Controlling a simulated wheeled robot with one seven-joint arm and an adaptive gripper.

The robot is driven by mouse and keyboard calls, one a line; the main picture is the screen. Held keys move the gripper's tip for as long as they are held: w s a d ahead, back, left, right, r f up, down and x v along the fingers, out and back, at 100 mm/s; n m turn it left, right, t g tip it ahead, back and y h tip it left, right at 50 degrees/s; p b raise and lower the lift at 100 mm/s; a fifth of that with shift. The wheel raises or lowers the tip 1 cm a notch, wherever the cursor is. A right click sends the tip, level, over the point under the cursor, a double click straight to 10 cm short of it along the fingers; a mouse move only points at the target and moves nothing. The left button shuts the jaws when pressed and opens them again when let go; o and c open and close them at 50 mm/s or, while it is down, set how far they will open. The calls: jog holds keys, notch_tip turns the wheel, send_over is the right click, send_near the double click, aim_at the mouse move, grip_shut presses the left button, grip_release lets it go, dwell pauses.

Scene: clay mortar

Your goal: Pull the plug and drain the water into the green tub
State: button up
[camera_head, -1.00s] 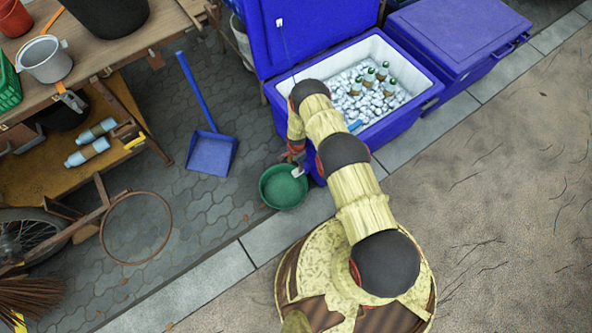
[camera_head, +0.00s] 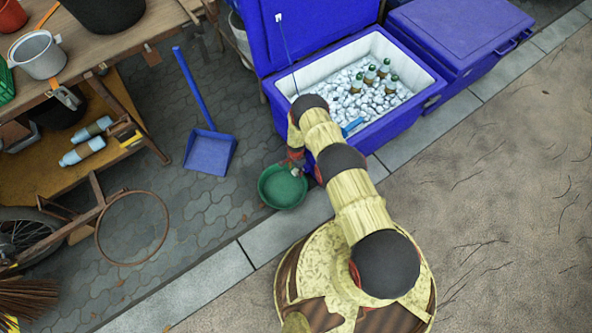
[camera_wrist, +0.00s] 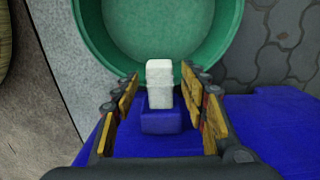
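The green tub (camera_head: 271,191) stands on the paving beside the blue cooler (camera_head: 386,139). It also shows at the top of the wrist view (camera_wrist: 228,30), and its visible inside looks empty. The white plug (camera_wrist: 159,74) sticks out from a blue block on the cooler's side, over the tub's near rim. My gripper (camera_wrist: 162,88) is open, with one finger on each side of the plug and a gap on both sides. In the head view my gripper (camera_head: 296,165) is low at the cooler's corner, mostly hidden by my arm.
The cooler's lid is up; ice and several bottles (camera_head: 375,77) lie inside. A second blue cooler (camera_head: 460,35) stands at the right. A blue dustpan (camera_head: 210,152) lies left of the tub. A cluttered wooden table (camera_head: 115,45) is at the upper left. The foreground ground is clear.

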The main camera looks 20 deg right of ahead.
jog(key=shift+c, duration=1.1)
jog(key=c, duration=0.8)
jog(key=shift+s, duration=0.1)
grip_shut()
